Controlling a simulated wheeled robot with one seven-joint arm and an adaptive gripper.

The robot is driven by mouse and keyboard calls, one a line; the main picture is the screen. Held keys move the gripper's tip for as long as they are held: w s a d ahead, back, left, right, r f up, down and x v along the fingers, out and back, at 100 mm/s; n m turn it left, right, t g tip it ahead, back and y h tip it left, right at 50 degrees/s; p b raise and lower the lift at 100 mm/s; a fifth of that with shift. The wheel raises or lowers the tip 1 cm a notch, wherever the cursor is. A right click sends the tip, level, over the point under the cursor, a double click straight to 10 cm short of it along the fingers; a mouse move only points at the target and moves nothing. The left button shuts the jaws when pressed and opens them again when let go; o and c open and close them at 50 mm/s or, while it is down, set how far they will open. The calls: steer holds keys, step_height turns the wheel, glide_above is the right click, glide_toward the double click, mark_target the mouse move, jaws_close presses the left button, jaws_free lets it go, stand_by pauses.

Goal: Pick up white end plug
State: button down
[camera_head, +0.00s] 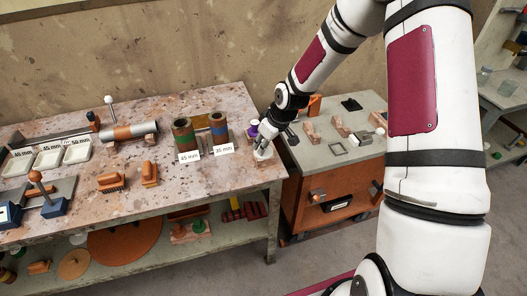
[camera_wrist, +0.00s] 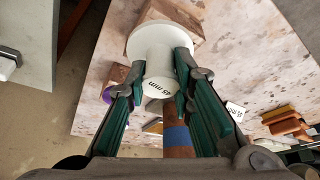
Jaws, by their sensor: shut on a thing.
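The white end plug (camera_wrist: 158,68) has a wide round flange and a narrower body marked "45 mm". In the wrist view it sits between the two green-padded fingers of my gripper (camera_wrist: 162,78), which is shut on its body. In the head view my gripper (camera_head: 262,152) is at the right end of the long table, with the white plug (camera_head: 263,155) small and partly hidden at its fingertips. I cannot tell whether the plug touches the wooden block (camera_wrist: 118,75) beside it.
Two pipes with labels, 45 mm (camera_head: 183,134) and 35 mm (camera_head: 219,128), stand left of my gripper. A purple piece (camera_head: 253,128) is close behind it. White trays (camera_head: 48,158) lie far left.

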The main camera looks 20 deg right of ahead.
steer(key=shift+r, duration=0.55)
steer(key=v, duration=0.2)
steer(key=shift+s+a+r, duration=0.2)
steer(key=shift+r, duration=0.2)
steer(key=s+r, duration=0.1)
steer(key=s, duration=1.4)
steer(key=shift+r+p, duration=0.2)
steer(key=shift+p, duration=0.25)
